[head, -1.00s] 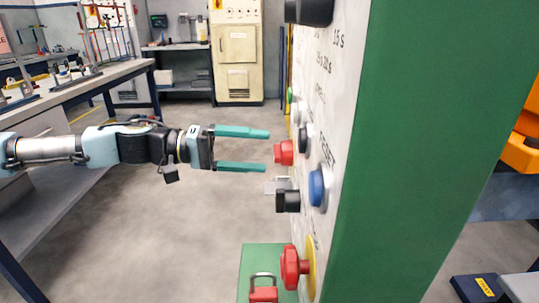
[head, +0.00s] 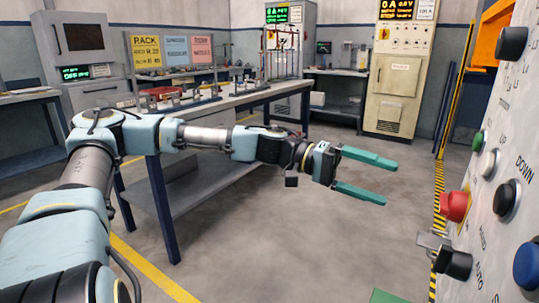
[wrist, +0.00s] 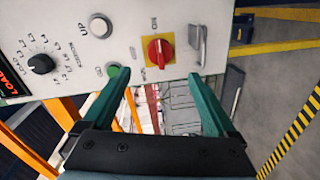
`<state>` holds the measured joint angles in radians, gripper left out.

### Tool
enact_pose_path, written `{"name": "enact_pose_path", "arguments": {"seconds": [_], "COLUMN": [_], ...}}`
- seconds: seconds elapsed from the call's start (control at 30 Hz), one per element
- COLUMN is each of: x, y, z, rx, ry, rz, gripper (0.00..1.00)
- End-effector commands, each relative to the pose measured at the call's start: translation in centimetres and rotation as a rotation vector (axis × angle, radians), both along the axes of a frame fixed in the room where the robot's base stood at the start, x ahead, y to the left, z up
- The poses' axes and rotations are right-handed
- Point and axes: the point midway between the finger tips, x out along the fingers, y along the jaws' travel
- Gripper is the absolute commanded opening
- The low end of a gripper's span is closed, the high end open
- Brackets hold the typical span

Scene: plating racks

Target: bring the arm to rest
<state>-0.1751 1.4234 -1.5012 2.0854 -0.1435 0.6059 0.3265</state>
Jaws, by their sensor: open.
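My gripper (head: 375,176) is at the end of my arm, stretched out to the right across the middle of the head view. Its two teal fingers are apart with nothing between them. They point toward the control panel (head: 489,219) at the right edge and are clear of it in that view. In the wrist view my gripper (wrist: 162,95) is also open, with a panel (wrist: 75,40) ahead of and above the fingers. That panel carries a red rotary switch (wrist: 159,53), a green button (wrist: 112,71) and a black knob (wrist: 40,63).
A long workbench (head: 255,97) with racks stands behind my arm. A cream cabinet (head: 396,80) stands at the back. The grey floor (head: 300,245) below my gripper is open.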

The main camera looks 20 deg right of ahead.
Motion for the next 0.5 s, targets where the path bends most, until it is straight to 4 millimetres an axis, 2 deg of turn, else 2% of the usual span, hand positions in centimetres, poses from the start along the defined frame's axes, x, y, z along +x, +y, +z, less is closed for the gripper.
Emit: {"name": "enact_pose_path", "arguments": {"seconds": [0.13, 0.23, 0.37, 0.5], "x": [-0.3, -1.0, -1.5, 0.1], "y": [0.1, 0.7, 3.1, 7.7], "z": [-0.6, -2.7, -7.7, -12.7], "rx": [0.022, 0.104, 0.297, 0.532], "ry": [-0.013, -0.059, -0.166, -0.296], "rz": [-0.004, -0.016, -0.023, 0.008], "gripper": [0.92, 0.92, 0.92, 0.92]}}
